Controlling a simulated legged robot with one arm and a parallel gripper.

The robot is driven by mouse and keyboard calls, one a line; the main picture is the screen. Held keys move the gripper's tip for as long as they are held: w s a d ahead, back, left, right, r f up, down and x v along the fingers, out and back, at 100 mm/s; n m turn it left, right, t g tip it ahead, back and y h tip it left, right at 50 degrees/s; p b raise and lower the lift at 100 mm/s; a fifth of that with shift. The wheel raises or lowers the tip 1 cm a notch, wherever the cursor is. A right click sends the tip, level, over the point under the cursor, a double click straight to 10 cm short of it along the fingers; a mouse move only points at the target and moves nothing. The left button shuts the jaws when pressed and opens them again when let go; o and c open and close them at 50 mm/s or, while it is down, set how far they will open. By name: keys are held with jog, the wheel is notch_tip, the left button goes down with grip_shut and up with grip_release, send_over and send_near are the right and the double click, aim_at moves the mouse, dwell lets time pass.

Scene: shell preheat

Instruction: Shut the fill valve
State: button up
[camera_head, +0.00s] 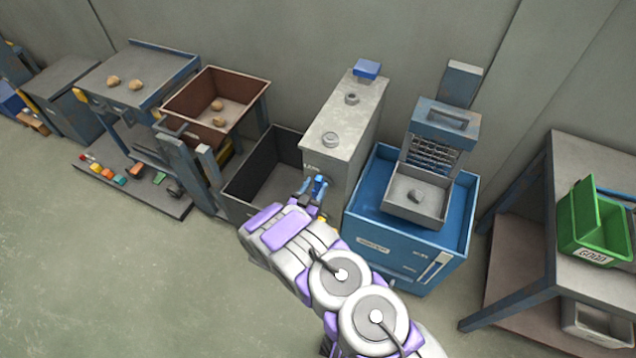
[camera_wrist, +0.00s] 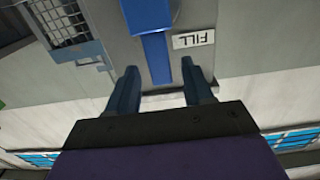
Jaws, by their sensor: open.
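The fill valve's blue handle (camera_wrist: 153,52) is a narrow bar running from a wider blue part at the top of the wrist view. A white label reading FILL (camera_wrist: 193,38) shows upside down beside it. My gripper (camera_wrist: 159,68) is open, with one dark blue finger on each side of the handle's lower end. I cannot tell whether either finger touches it. In the head view, my gripper (camera_head: 312,196) is at the front of the tall grey cabinet (camera_head: 343,130), by the blue handle (camera_head: 320,185). My arm partly hides this spot.
A blue tank (camera_head: 400,262) with a grey tray (camera_head: 416,206) stands right of the cabinet. A dark open bin (camera_head: 268,165) stands to its left. A green bin (camera_head: 592,222) is on the right table. Open floor (camera_head: 130,270) lies at front left.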

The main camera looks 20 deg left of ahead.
aim_at(317, 183)
jog(key=shift+w+d, duration=0.1)
jog(key=shift+w, duration=1.5)
grip_shut()
